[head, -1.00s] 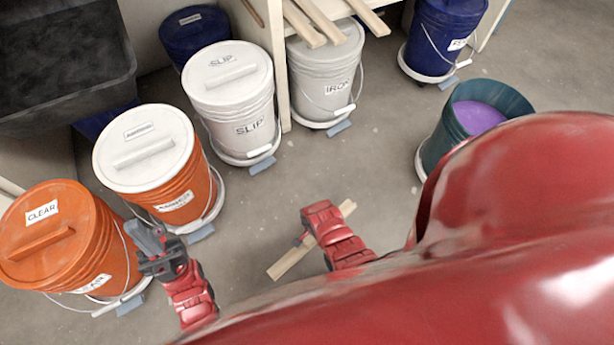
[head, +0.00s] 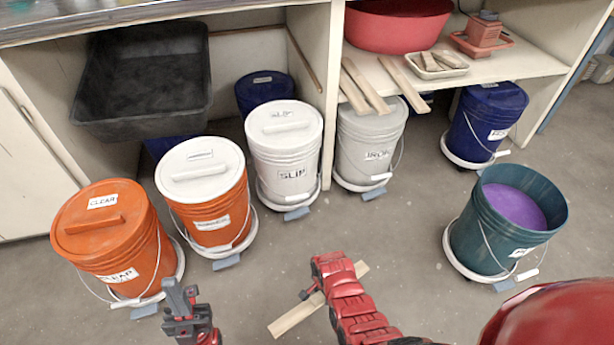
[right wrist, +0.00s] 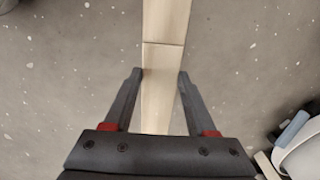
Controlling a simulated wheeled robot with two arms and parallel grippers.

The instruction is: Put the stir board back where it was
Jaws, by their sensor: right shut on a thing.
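The stir board (head: 290,315) is a pale flat wooden strip. My right gripper (head: 318,292) is shut on it and holds it over the floor. In the right wrist view the board (right wrist: 163,60) runs up between the fingers of the right gripper (right wrist: 160,85); a line crosses its face. My left gripper (head: 181,290) is empty, its fingers apart, near the front of the orange CLEAR bucket (head: 125,245). Similar wooden boards (head: 365,87) lie on the shelf (head: 500,68), their ends jutting over its front edge. An open teal bucket (head: 490,240) holds purple glaze (head: 515,205).
Lidded buckets stand along the counter: an orange one with white lid (head: 205,205), white SLIP (head: 285,160), grey IRON (head: 368,145) and blue (head: 483,125). A black tub (head: 145,85) is at the left. A red basin (head: 395,28) is on the shelf. The middle floor is clear.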

